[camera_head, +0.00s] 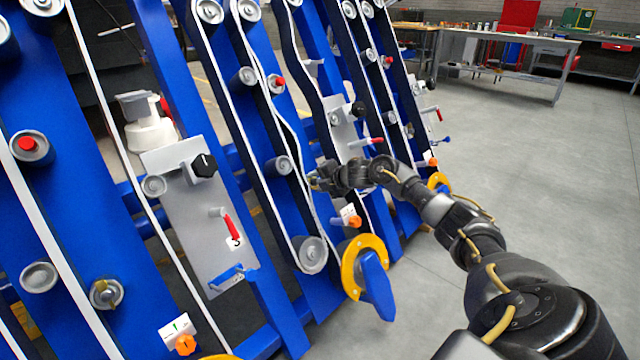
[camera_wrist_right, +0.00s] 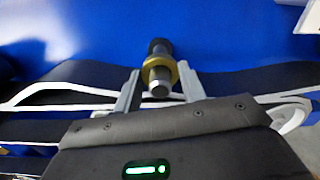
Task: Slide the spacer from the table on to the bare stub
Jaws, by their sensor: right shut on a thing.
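My right gripper (camera_head: 318,180) reaches in from the right to the blue frame in the head view, small and dark there. In the right wrist view its two grey fingers (camera_wrist_right: 161,80) are shut on the spacer (camera_wrist_right: 160,66), a brass-coloured ring. The ring sits around the stub (camera_wrist_right: 158,47), a dark post in front of the blue panel, and a grey round end shows in front of the ring. How far along the stub the ring sits is hard to tell. The table (camera_head: 545,42) stands at the back right. My left gripper is out of view.
Blue sloping beams carry white belts and grey rollers (camera_head: 313,253). A yellow ring with a blue lever (camera_head: 376,285) juts out below my right gripper. A grey plate (camera_head: 205,235) with a black knob is at left. The floor at right is clear.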

